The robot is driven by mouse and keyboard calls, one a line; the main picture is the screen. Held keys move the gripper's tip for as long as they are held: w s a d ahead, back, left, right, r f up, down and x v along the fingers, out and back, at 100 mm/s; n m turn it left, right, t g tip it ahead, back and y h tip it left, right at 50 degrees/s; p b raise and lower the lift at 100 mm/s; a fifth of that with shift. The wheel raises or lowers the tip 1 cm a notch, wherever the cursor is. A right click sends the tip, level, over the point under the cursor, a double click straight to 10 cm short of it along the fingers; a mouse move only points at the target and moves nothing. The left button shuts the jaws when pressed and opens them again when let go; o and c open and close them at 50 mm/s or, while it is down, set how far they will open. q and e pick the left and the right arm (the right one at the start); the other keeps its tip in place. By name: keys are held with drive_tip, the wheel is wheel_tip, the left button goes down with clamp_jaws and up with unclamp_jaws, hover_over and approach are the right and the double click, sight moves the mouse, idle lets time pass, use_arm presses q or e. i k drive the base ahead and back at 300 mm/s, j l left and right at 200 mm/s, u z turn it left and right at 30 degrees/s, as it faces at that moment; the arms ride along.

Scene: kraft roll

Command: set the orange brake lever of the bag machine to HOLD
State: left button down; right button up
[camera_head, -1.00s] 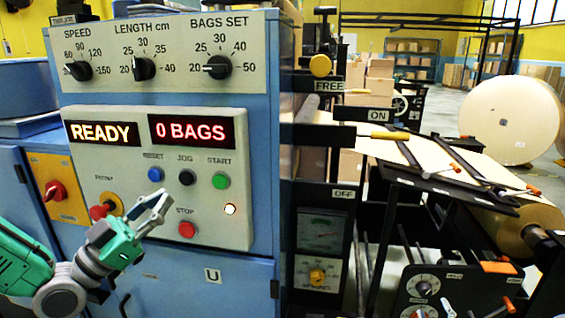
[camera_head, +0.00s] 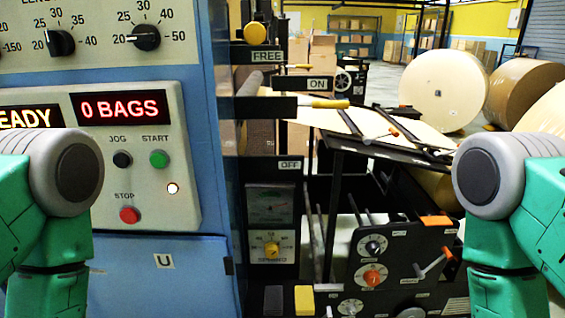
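The bag machine's lower black panel (camera_head: 398,246) stands right of centre. A short lever (camera_head: 432,265) with a pale arm and an orange tip is on its right side, tilted up to the right. An orange block-shaped part (camera_head: 437,222) sits at the panel's top edge, and an orange round knob (camera_head: 372,277) is on its face. I cannot tell for certain which is the brake lever. The labels there are too small to read, so I cannot make out HOLD. Both my green arms show at the picture's sides, but neither gripper is in view.
The blue control cabinet (camera_head: 120,262) fills the left, with a 0 BAGS display (camera_head: 124,106) and a red stop button (camera_head: 129,215). A post with FREE, ON and OFF labels carries a yellow-handled bar (camera_head: 328,103). Large paper rolls (camera_head: 443,90) stand behind at right.

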sight(419, 273)
drive_tip(key=z, duration=1.2)
drive_tip(key=i+z, duration=0.35)
drive_tip(key=i+j+z, duration=0.1)
drive_tip(key=z, duration=0.25)
drive_tip(key=i+j+z, duration=0.15)
drive_tip(key=z, duration=0.2)
drive_tip(key=i, duration=0.1)
